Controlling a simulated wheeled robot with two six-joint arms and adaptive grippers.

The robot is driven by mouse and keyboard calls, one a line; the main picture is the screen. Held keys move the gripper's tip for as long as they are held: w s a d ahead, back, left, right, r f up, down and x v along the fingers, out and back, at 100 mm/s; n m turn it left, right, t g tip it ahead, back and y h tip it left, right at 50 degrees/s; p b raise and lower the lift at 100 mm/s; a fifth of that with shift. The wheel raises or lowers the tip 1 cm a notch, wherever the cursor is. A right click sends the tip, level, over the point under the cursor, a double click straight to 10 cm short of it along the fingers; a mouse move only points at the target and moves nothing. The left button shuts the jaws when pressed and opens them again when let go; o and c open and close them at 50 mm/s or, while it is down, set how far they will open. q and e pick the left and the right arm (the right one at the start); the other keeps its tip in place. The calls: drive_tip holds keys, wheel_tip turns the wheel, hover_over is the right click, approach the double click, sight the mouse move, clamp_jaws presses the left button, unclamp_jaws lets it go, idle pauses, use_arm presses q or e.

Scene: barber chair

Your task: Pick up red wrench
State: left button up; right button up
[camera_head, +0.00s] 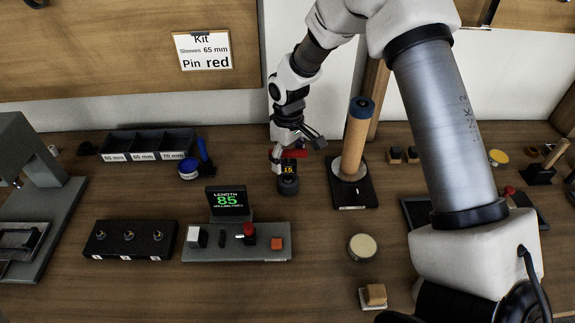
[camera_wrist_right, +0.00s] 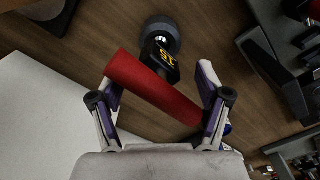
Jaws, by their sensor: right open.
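The red wrench has a red cylindrical bar (camera_head: 297,153), partly hidden by my right gripper in the head view. In the right wrist view the red bar (camera_wrist_right: 153,86) runs diagonally across the space between my finger tips. It joins a black body with yellow lettering (camera_wrist_right: 162,59) and a round dark end (camera_wrist_right: 161,34); this end also shows in the head view (camera_head: 288,186). My right gripper (camera_wrist_right: 158,88) is open, its fingers on either side of the bar, overlapping it in view. I cannot tell whether they touch it. My left gripper is out of view.
A wooden post with a blue top (camera_head: 357,135) stands on a black base right of the gripper. A length display (camera_head: 228,201) and button panel (camera_head: 240,255) are in front left. A blue cup (camera_head: 188,169) and a compartment tray (camera_head: 146,157) lie left. A wall stands close behind.

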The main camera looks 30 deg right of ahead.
sight(288, 170)
wheel_tip(288, 170, down, 3)
drive_tip(key=shift+w+f, duration=0.1)
clamp_jaws()
